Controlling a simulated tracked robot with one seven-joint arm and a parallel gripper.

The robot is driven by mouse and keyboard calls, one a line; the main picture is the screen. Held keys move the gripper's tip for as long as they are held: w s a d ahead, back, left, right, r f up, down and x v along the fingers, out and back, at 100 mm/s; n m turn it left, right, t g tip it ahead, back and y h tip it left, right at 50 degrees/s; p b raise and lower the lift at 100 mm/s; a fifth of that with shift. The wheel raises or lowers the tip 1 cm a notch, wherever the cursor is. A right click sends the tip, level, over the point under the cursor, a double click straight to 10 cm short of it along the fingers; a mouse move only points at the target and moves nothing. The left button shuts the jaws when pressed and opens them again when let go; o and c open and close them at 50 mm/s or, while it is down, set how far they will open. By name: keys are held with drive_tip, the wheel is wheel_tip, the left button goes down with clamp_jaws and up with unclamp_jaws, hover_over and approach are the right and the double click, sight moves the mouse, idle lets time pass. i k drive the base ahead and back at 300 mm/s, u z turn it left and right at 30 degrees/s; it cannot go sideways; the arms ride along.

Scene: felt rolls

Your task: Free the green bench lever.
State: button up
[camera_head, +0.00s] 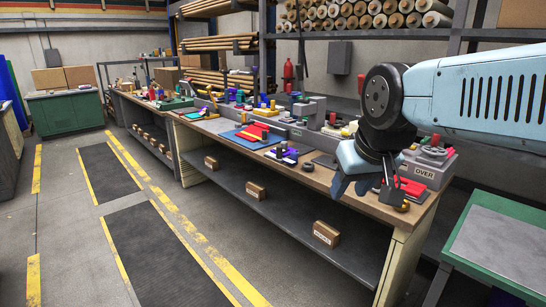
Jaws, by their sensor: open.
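I cannot make out for certain a green bench lever. A green piece (177,103) sits on the far part of the workbench, small and unclear. Small green marks also show on a grey block (300,132) near the middle of the bench. My gripper (350,187) hangs at the right, over the near end of the bench (330,178), pointing down. Its fingers look apart and nothing shows between them. My arm and gripper hide part of the bench top behind them.
A grey block marked OVER (426,173) and a red piece (412,187) lie beside my gripper. Red, yellow and blue pieces crowd the bench. Rolls (370,15) fill the rack above. A green-framed table (500,245) stands at lower right. The floor at left is clear.

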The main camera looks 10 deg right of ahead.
sight(428, 140)
drive_tip(key=z, duration=0.3)
drive_tip(key=i, duration=0.8)
drive_tip(key=z, duration=0.4)
drive_tip(key=k, duration=0.8)
drive_tip(key=z, duration=0.25)
drive_tip(key=i, duration=0.8)
drive_tip(key=u, duration=0.1)
